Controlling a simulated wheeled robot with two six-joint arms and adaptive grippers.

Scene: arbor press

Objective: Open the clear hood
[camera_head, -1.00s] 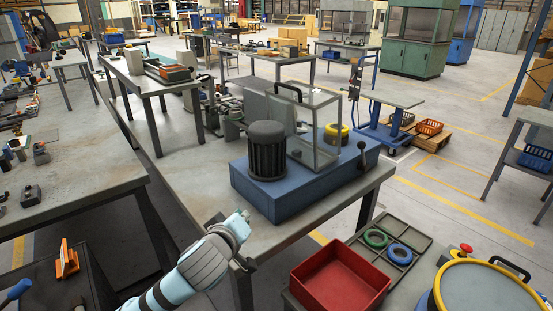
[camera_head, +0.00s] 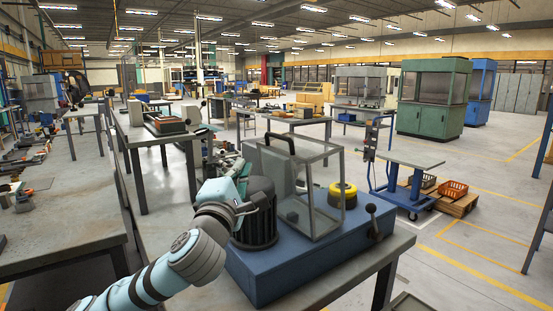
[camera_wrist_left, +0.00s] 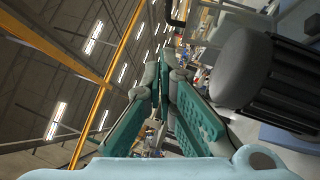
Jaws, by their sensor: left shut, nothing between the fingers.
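The clear hood (camera_head: 326,195) is a see-through box with grey edges, standing down on the blue press base (camera_head: 300,262). Its black handle (camera_head: 279,143) is on the top left edge. The dark ribbed motor (camera_head: 256,222) stands on the base left of the hood. My left gripper (camera_head: 244,172) is beside the motor's upper left side, left of and a little below the handle, apart from it. In the left wrist view its teal fingers (camera_wrist_left: 161,68) are shut and empty, with the motor (camera_wrist_left: 262,80) to their right. My right gripper is not in view.
A black-knobbed lever (camera_head: 373,218) stands at the base's right end. A blue trolley (camera_head: 405,190) stands beyond the table. The space above the hood is clear.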

